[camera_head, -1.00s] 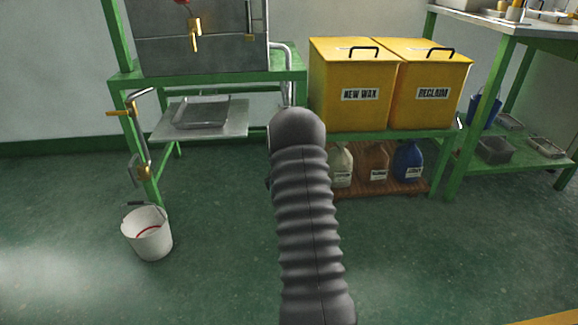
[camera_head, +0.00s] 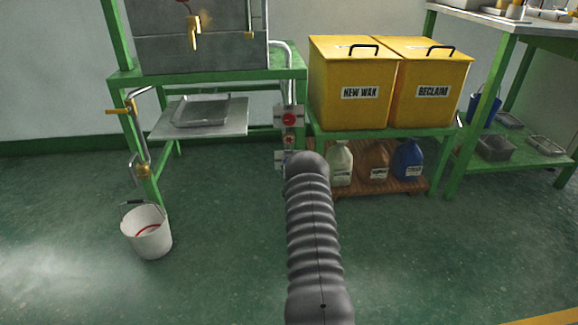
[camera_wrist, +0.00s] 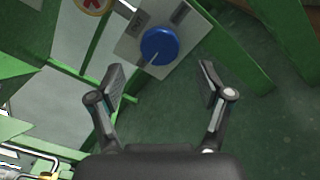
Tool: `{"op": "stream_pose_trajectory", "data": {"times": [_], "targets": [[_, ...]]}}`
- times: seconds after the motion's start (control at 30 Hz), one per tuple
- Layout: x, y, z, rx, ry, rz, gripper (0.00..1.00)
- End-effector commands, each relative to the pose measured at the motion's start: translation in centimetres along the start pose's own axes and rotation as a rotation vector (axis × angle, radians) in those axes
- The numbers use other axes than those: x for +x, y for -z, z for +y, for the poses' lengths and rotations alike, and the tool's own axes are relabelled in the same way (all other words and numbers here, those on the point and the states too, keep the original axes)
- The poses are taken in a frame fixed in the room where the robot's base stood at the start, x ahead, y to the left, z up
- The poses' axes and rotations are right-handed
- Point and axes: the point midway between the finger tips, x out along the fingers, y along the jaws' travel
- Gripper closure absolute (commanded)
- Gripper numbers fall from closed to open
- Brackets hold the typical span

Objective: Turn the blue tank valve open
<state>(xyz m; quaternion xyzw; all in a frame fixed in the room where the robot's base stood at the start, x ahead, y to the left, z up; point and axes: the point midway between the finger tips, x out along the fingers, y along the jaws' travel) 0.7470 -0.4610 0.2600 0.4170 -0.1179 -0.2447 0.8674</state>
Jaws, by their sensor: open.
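In the wrist view a round blue valve knob (camera_wrist: 159,45) with a pointer mark sits on a light grey plate (camera_wrist: 128,47) fixed to the green frame. My gripper (camera_wrist: 163,78) is open, its two fingers spread to the left and right below the knob in the picture. The knob lies ahead, roughly between the finger directions, and the fingers appear apart from it. In the head view my arm covers the lower part of the frame's right leg; the blue knob cannot be made out there.
A red-marked control (camera_head: 289,118) is on the post above my arm. A tank (camera_head: 200,40) with a brass tap stands on the green frame (camera_head: 220,76) over a metal tray (camera_head: 202,112). Yellow bins (camera_head: 350,75) and jugs (camera_head: 341,160) are to the right. A white bucket (camera_head: 147,238) stands left.

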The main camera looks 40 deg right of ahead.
Motion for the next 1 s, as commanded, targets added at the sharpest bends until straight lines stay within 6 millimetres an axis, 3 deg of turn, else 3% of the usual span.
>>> {"op": "stream_pose_trajectory", "data": {"times": [0.2, 0.5, 0.93, 0.97, 1.0], "targets": [[3.5, 0.1, -0.1, 0.0, -0.002, -0.001, 0.22], [6.5, 0.1, 0.0, 0.001, 0.0, 0.0, 0.22], [7.2, 0.0, 0.0, 0.001, 0.0, 0.001, 0.22], [7.2, 0.0, 0.0, 0.001, 0.0, 0.001, 0.25], [7.2, 0.0, 0.0, 0.001, 0.0, 0.001, 0.35]]}}
